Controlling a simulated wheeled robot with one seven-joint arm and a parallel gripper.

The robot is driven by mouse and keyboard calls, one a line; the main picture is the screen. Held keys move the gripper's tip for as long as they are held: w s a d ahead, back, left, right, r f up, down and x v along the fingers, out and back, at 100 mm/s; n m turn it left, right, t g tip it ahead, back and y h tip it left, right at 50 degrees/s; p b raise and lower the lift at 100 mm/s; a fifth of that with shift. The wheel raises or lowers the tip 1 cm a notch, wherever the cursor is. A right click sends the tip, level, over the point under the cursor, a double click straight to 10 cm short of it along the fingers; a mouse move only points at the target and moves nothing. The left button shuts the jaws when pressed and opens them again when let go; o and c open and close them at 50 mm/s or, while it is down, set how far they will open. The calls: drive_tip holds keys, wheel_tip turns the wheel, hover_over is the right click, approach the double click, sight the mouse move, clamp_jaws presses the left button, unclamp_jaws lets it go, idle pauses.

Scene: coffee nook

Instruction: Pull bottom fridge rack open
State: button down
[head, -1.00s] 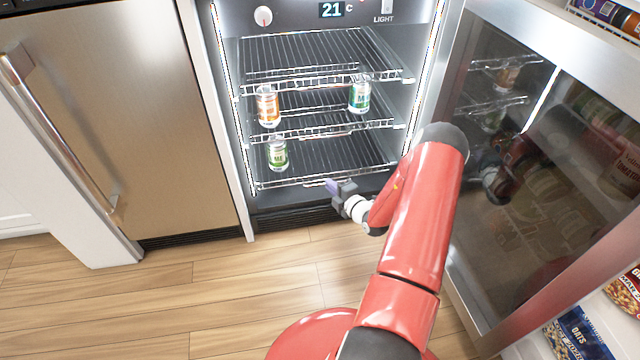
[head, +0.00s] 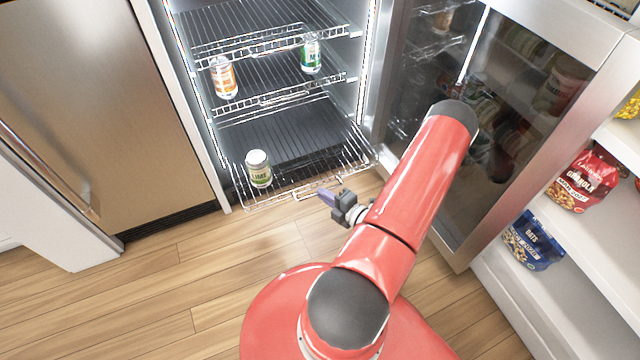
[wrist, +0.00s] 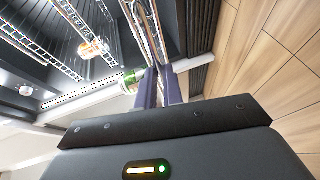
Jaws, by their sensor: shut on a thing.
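The bottom fridge rack (head: 292,196) is a wire shelf that sticks out of the fridge over the floor in the head view. A green and white lime can (head: 258,169) stands upright on its front left part; it also shows in the wrist view (wrist: 131,77). My gripper (head: 325,196) is at the rack's front edge, right of its middle. In the wrist view its purple fingers (wrist: 160,88) are close together at the rack's front wires. The exact contact is partly hidden by the fingers.
The glass fridge door (head: 480,110) stands wide open on the right. An orange can (head: 223,77) and a teal can (head: 311,54) stand on the middle rack. Shelves with a blue oats bag (head: 533,241) are at far right. Wooden floor (head: 250,250) in front is clear.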

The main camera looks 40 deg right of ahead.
drive_tip(key=shift+s+a, duration=0.15)
drive_tip(key=shift+s, duration=0.3)
drive_tip(key=c, duration=1.5)
unclamp_jaws()
drive_tip(key=shift+s, duration=0.1)
drive_tip(key=v, duration=0.7)
drive_tip(key=shift+s, duration=0.35)
